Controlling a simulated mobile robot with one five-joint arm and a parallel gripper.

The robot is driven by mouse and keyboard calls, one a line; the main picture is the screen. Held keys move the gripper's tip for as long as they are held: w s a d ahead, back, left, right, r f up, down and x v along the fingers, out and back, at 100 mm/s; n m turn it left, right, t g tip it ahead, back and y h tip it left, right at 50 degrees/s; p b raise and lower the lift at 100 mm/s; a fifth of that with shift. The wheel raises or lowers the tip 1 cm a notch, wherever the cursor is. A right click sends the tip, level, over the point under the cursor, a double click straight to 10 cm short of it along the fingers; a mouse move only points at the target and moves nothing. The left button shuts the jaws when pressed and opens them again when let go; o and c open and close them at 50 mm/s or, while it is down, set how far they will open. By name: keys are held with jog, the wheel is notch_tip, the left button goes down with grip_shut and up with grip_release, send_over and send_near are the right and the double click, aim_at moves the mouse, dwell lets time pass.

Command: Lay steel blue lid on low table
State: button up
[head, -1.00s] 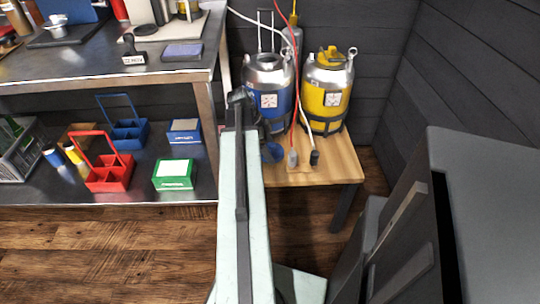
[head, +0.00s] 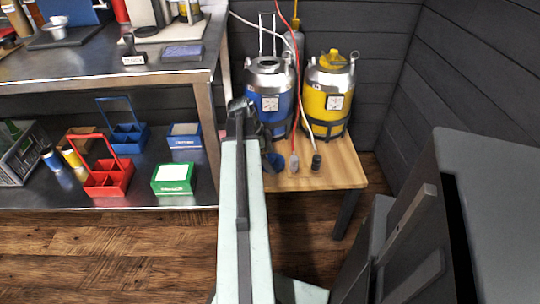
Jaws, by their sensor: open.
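The low table (head: 335,175) has a light wood top and stands against the dark wall. A small dark blue piece (head: 275,160), which looks like the steel blue lid, shows at the table's left, just right of my arm; my arm partly hides it, and I cannot tell if it touches the top. My gripper (head: 266,143) is open, low beside the blue keg and just above the blue piece; its fingertips are hard to make out. The blue keg (head: 270,88) has an open steel top. The yellow keg (head: 327,95) to its right has a yellow lid.
A red-lead plug (head: 294,163) and a dark plug (head: 316,162) lie on the table's front part. A steel bench (head: 100,68) stands left, with a red carrier (head: 108,180) and green box (head: 173,178) on its lower shelf. The table's front right is clear.

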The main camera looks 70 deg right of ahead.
jog(key=p+v, duration=0.5)
jog(key=v, duration=0.1)
jog(key=shift+r, duration=0.4)
jog(key=shift+w+a+r+p, duration=0.1)
jog(key=shift+w+r+p, duration=0.1)
jog(key=shift+p, duration=0.25)
jog(key=shift+f, duration=0.1)
jog(key=shift+s, duration=0.1)
